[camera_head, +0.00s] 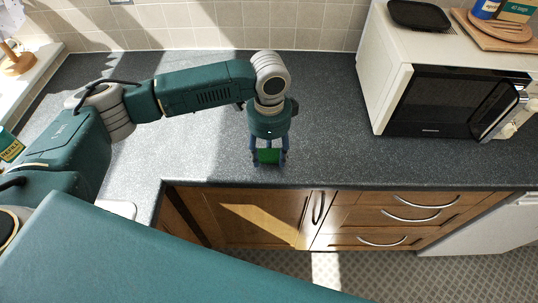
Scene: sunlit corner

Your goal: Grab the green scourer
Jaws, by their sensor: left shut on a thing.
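My right gripper is not in view.
A white microwave (395,72) with a dark door stands on the worktop at the right. A black tray (420,14) and a round wooden board (497,30) lie on its top. Wooden drawers (395,218) are below the front edge. The middle worktop is clear.

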